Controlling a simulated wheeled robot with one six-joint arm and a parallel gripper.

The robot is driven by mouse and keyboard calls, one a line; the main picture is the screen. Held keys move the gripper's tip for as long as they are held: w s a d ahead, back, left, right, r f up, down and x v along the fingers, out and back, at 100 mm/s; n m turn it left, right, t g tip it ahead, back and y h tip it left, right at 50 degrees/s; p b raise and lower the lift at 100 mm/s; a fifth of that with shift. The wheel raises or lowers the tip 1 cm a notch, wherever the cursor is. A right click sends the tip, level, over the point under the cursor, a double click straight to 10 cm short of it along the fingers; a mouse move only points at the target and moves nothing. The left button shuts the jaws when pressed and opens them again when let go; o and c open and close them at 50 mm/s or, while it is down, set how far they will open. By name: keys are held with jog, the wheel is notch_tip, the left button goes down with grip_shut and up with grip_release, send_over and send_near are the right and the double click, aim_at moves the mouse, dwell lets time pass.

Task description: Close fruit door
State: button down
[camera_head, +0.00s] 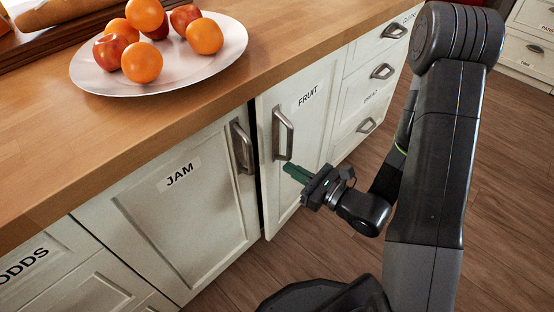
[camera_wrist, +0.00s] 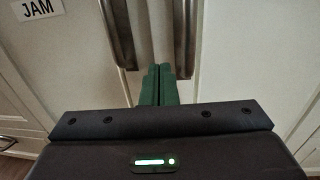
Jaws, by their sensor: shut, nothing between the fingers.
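The fruit door (camera_head: 308,125) is a cream cabinet door labelled FRUIT with a grey metal handle (camera_head: 289,135) near its left edge. It stands slightly ajar, with a narrow dark gap along its left side. My gripper (camera_head: 288,169) is shut and empty, its green fingertips just below the fruit handle, close to the door face. I cannot tell whether they touch it. In the wrist view the shut fingertips (camera_wrist: 160,72) point at the doors between two handles, close to the fruit handle (camera_wrist: 185,40) on the right.
The jam door (camera_head: 185,205) is left of the fruit door and looks shut; its handle (camera_head: 242,147) sits close to the gap. Drawers (camera_head: 372,85) are to the right. A plate (camera_head: 205,72) of fruit rests on the wooden counter (camera_head: 130,125) above. The wood floor (camera_head: 500,200) is clear.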

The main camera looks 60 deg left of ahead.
aim_at(268, 154)
jog(key=shift+x, duration=2.75)
